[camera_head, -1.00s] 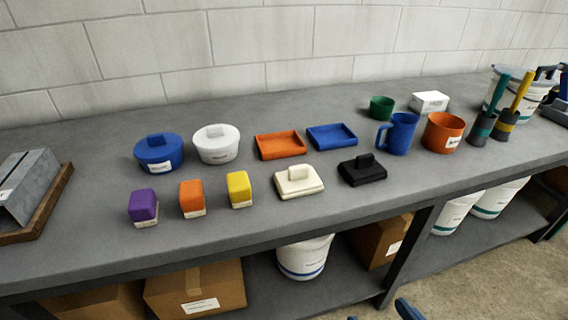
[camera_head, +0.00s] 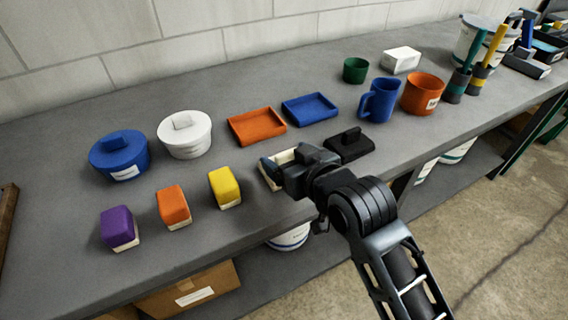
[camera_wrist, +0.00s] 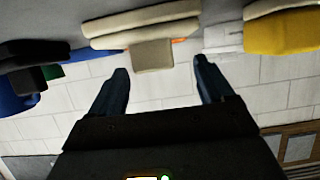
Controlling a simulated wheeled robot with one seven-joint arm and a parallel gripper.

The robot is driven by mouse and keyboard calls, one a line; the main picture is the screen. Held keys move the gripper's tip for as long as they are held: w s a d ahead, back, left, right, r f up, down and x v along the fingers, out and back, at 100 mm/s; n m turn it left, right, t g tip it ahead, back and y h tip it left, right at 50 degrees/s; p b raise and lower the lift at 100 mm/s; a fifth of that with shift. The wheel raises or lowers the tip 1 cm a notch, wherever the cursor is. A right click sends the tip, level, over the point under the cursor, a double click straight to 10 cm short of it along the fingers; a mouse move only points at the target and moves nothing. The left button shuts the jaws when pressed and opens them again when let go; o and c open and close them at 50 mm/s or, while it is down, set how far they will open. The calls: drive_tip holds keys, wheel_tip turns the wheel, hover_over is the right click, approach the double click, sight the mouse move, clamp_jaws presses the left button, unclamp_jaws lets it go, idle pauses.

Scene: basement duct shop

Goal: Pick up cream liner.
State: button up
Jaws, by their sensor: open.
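The cream liner (camera_head: 281,157) is a flat cream slab with a block-shaped handle, near the front edge of the grey bench. My gripper (camera_head: 285,170) hides most of it in the head view. In the wrist view the liner (camera_wrist: 145,26) shows at the top, with its handle pointing down in the picture. My open gripper (camera_wrist: 163,76) has its two dark blue fingertips spread on either side of the handle's line. The handle appears just beyond the fingertips. I cannot tell whether anything touches.
A black lidded piece (camera_head: 349,146) sits close right of the liner, and a yellow block (camera_head: 224,187) close left. Orange (camera_head: 257,126) and blue (camera_head: 309,109) trays lie behind. A blue mug (camera_head: 379,101) and an orange pot (camera_head: 422,93) stand further right.

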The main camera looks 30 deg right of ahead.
sight(287, 154)
drive_tip(key=shift+d+p+x, duration=0.15)
drive_tip(key=shift+x, duration=1.05)
drive_tip(key=shift+d+p+x, duration=0.15)
drive_tip(key=shift+d+x, duration=0.05)
drive_tip(key=shift+x, duration=0.95)
drive_tip(key=shift+f, duration=0.1)
drive_tip(key=shift+c, duration=0.4)
drive_tip(key=c, duration=1)
